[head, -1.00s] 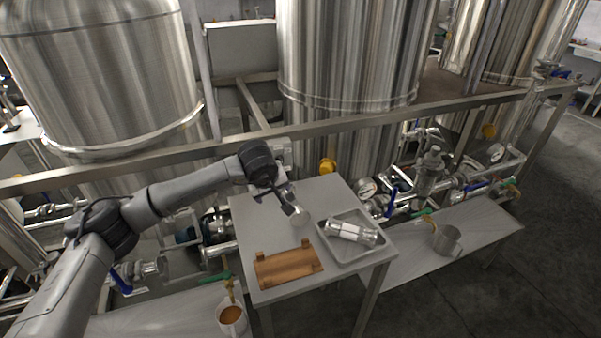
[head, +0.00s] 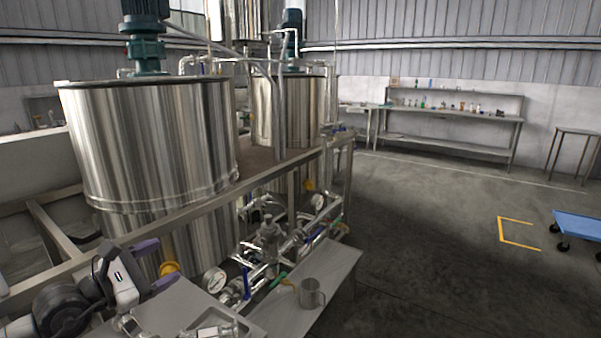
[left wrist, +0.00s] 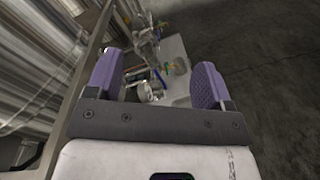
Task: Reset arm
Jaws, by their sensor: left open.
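My left gripper (head: 160,266) is at the lower left of the head view, above the grey side table (head: 165,313). Its two purple fingers are spread apart with nothing between them. The left wrist view also shows the open gripper (left wrist: 157,80), with pipes and fittings beyond and below the gap. My right gripper is not in view. A tray holding a clear cylindrical part (head: 215,329) sits on the side table, cut off by the bottom edge of the head view.
A large steel tank (head: 150,140) and a frame rail stand close to my left arm. Piping with a pressure gauge (head: 215,279) runs beside the table. A metal mug (head: 311,293) stands on a low bench (head: 340,270). Open floor and a blue cart (head: 580,225) are at right.

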